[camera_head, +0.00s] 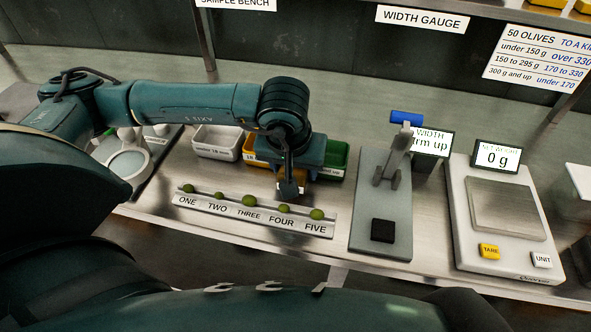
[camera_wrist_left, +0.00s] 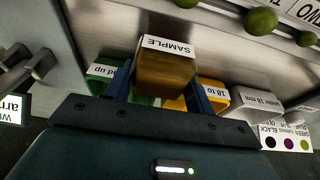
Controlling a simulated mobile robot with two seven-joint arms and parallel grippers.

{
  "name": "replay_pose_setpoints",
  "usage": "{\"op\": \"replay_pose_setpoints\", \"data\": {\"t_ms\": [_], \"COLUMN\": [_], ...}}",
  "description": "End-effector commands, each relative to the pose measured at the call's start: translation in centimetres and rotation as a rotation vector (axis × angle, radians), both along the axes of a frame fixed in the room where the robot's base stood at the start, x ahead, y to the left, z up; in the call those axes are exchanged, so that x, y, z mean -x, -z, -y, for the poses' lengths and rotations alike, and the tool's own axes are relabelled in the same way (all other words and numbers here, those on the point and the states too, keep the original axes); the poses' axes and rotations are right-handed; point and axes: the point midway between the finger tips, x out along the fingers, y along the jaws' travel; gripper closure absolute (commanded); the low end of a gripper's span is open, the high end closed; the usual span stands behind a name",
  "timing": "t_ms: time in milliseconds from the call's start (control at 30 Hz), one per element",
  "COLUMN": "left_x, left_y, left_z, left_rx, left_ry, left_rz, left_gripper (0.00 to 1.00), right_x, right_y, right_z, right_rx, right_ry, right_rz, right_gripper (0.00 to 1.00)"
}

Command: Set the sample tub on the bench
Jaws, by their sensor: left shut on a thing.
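The sample tub (camera_wrist_left: 165,72) is a small brown box with a white SAMPLE label on its rim, seen in the left wrist view. My left gripper (camera_head: 289,187) is shut on it, with one finger on each side. In the head view the gripper is just behind the olive rack, in front of the sorting bins, and mostly hides the tub. I cannot tell whether the tub touches the steel bench (camera_head: 150,205). My right gripper is not in view.
A rack (camera_head: 255,217) holds several olives along the bench front. Behind it stand white (camera_head: 216,143), yellow and green (camera_head: 335,158) bins. The width gauge (camera_head: 380,225) and scale (camera_head: 505,210) are to the right. A magnifier (camera_head: 128,165) stands left. Bare bench shows left of the rack.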

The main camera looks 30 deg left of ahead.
Motion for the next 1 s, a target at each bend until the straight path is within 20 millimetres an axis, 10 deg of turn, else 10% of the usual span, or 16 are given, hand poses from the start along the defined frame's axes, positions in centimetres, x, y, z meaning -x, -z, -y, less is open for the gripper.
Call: {"op": "replay_pose_setpoints", "data": {"t_ms": [533, 567, 1000], "left_x": [0.0, 0.0, 0.0], "left_y": [2.4, 2.1, 2.1], "left_z": [0.0, 0.0, 0.0], "left_rx": [-0.001, 0.000, 0.000], "left_ry": [0.000, 0.000, 0.000], "left_rz": [0.002, 0.001, 0.000], "left_gripper": [0.71, 0.43, 0.24], "right_x": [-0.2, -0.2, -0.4], "right_y": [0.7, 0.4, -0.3], "right_z": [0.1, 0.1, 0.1], "right_rx": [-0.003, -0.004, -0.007], "right_ry": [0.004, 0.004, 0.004], "right_rz": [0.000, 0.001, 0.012], "right_gripper": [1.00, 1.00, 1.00]}}
